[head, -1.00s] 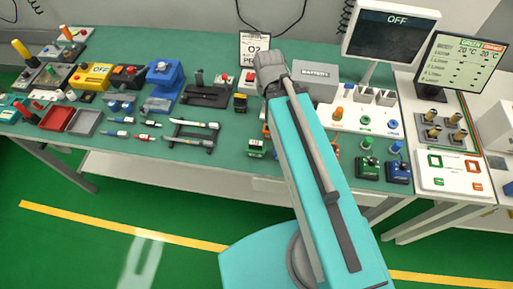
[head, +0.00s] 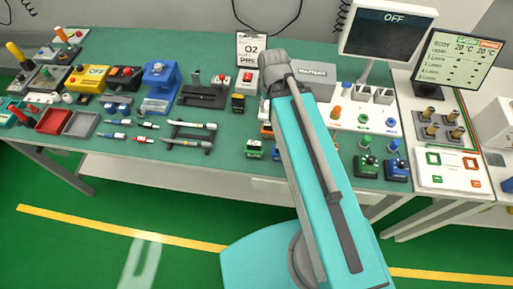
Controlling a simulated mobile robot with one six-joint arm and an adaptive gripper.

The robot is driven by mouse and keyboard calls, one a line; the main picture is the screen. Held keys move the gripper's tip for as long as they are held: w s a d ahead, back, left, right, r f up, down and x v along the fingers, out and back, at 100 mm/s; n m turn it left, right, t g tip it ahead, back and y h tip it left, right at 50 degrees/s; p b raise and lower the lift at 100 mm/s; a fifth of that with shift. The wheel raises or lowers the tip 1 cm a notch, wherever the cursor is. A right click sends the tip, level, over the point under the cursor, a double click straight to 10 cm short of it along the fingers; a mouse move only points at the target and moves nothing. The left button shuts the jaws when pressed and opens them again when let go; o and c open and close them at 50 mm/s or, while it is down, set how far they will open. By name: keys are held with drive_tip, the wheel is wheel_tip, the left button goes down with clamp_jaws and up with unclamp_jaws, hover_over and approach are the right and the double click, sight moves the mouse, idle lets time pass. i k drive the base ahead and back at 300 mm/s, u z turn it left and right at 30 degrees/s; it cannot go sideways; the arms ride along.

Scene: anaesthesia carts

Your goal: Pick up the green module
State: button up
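A small green module (head: 254,149) stands near the front edge of the green-topped table, just left of my arm. A second green unit with a knob on top (head: 367,165) stands right of my arm, beside a similar blue unit (head: 397,169). I cannot tell from the picture which of the two green things is the named module. My turquoise arm rises across the middle, and its raised grey joint hides part of the table. My gripper is not visible.
Left of the small green module are screwdriver-like tools on a black rack (head: 190,136). A red tray (head: 53,120) and a grey tray (head: 80,123) lie further left. A battery box (head: 314,84) and a dark screen (head: 388,35) stand behind. The floor in front is clear.

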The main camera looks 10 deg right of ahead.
sight(254, 149)
drive_tip(key=z, duration=0.7)
drive_tip(key=k, duration=0.9)
drive_tip(key=u, duration=0.6)
